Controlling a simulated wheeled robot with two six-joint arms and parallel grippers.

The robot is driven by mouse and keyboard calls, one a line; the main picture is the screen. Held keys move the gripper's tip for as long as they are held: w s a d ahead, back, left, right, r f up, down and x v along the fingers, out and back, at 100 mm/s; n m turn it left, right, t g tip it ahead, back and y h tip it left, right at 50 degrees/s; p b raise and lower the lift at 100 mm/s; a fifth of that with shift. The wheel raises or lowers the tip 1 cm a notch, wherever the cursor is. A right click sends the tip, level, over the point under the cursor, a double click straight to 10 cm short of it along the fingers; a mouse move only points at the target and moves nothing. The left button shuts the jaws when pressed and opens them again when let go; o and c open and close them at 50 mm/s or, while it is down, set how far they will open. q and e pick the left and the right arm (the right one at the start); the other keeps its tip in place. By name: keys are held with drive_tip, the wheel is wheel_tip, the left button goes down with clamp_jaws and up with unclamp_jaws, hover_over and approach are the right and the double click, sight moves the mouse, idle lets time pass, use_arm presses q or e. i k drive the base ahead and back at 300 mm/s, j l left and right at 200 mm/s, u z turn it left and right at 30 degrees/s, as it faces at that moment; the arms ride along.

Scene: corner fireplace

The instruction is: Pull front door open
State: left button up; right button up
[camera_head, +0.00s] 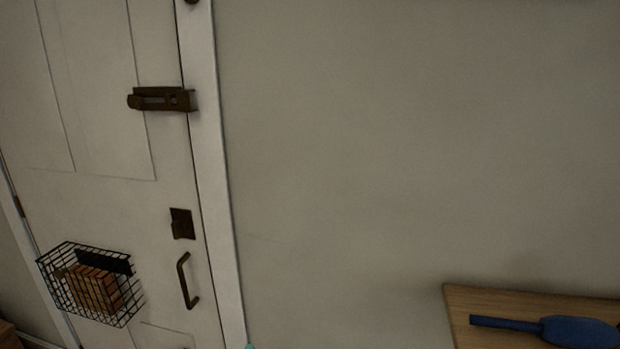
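The front door (100,205) is a white panelled door at the left of the head view. It appears shut against its white frame (212,170). A bronze-coloured pull handle (187,281) is mounted near the door's right edge. Above it are a dark lock plate (182,223) and a brown latch or bolt (161,99) beside the frame. A black wire basket (90,283) on the door holds brown box-like items (95,289). Neither of my grippers is in view.
A plain grey-beige wall (400,150) fills the middle and right.

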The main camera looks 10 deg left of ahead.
sight(87, 168)
drive_tip(key=u, duration=1.6)
drive_tip(key=i+j, duration=0.35)
drive_tip(key=i+j+z, duration=0.1)
drive_tip(key=z, duration=0.3)
drive_tip(key=i+j+z, duration=0.15)
drive_tip(key=z, duration=0.2)
drive_tip(key=i+j+z, duration=0.1)
drive_tip(key=z, duration=0.3)
drive_tip(key=j, duration=0.1)
